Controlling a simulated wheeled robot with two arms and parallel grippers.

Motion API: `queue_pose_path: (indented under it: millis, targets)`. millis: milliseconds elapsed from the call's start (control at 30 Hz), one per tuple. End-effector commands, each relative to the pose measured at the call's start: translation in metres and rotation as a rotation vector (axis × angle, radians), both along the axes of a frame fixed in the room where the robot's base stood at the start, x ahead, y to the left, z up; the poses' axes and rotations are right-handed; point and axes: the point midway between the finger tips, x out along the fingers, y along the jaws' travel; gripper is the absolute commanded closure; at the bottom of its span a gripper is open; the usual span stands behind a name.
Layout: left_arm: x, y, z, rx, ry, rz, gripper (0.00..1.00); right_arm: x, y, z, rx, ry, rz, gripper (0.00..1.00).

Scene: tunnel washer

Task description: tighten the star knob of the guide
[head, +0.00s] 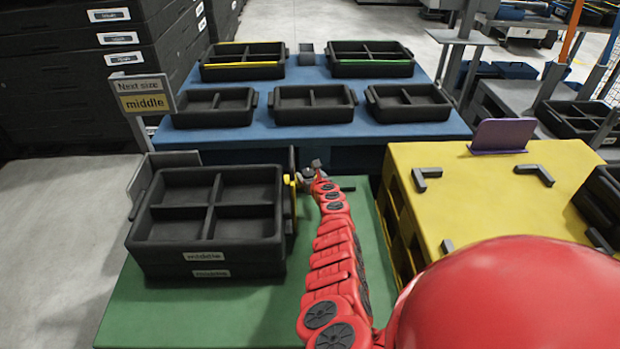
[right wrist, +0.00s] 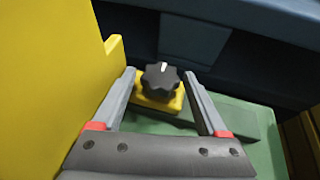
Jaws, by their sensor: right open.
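The black star knob (right wrist: 161,77) has a white mark on top and sits on a yellow block (right wrist: 150,103) in the right wrist view. My right gripper (right wrist: 159,74) is open, with one finger on each side of the knob and a visible gap on both sides. In the head view my right gripper (head: 311,173) is beside the guide (head: 292,190), a dark upright plate with yellow parts at the right side of the stacked crates. The knob cannot be made out in the head view, where the gripper covers that spot. My left gripper is not in view.
Black four-compartment crates (head: 160,258) labelled "middle" are stacked on the green table (head: 125,310). A sign (head: 143,95) reads "Next size: middle". A blue table (head: 350,139) behind holds several black trays. A yellow table (head: 505,215) stands at the right, with a purple holder (head: 503,135).

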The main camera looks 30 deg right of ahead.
Motion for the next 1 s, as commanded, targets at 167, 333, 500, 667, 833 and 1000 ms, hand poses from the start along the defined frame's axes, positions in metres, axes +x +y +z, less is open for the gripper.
queue_pose_path:
  millis: [167,333,500,667,833,1000]
  targets:
    - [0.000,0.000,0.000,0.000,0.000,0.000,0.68,0.000,-0.001,0.000,-0.001,0.000,-0.001,0.24]
    - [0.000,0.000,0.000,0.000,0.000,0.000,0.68,0.000,-0.001,0.000,-0.001,0.000,-0.001,0.37]
    - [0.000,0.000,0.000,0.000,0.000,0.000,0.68,0.000,-0.001,0.000,-0.001,0.001,-0.001,0.67]
    - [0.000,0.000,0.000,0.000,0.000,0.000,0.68,0.000,-0.001,0.000,-0.001,0.001,-0.001,0.92]
    - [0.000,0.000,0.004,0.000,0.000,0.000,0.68,0.001,0.000,0.001,-0.002,0.002,-0.032,0.93]
    - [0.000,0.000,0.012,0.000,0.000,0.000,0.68,0.002,0.003,0.001,-0.001,0.003,-0.116,0.92]
